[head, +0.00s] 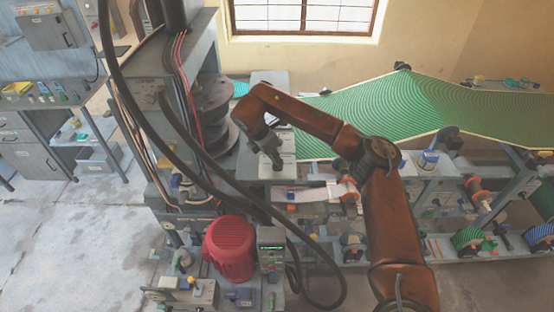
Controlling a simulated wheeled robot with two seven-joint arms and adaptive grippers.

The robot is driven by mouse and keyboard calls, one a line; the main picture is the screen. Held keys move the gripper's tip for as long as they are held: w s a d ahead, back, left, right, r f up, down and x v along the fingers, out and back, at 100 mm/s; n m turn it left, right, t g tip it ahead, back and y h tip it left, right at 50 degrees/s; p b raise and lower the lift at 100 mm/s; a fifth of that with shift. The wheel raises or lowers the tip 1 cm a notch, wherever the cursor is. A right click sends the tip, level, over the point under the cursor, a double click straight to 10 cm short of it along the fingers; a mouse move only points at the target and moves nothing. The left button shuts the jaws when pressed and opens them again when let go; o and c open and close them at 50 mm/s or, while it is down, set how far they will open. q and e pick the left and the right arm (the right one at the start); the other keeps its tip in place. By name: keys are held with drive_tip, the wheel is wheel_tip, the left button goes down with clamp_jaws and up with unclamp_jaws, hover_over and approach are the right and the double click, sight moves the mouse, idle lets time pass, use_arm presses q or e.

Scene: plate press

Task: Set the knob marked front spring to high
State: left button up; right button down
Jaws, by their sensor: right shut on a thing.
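My right arm comes in from the lower right and bends over to the left. Its dark right gripper (275,160) points down at the grey surface (280,140) beside the press. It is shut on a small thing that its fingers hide. I cannot tell from this view whether that is the front spring knob. No lettering or knob setting is readable at this size. My left gripper is not in view.
The grey press column (185,95) with dark round discs (214,108) stands to the left. Black cables loop in front. A red motor (229,248) and a small control box (271,250) are below. A green ribbed sheet (380,108) spans the right.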

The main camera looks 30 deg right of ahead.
drive_tip(key=shift+m+g, duration=0.4)
drive_tip(key=shift+m, duration=0.6)
drive_tip(key=c, duration=2)
unclamp_jaws()
drive_tip(key=shift+r, duration=0.1)
drive_tip(key=v, duration=1.1)
drive_tip(key=shift+w+a+r, duration=0.1)
drive_tip(key=shift+a+r, duration=0.15)
drive_tip(key=shift+r, duration=0.1)
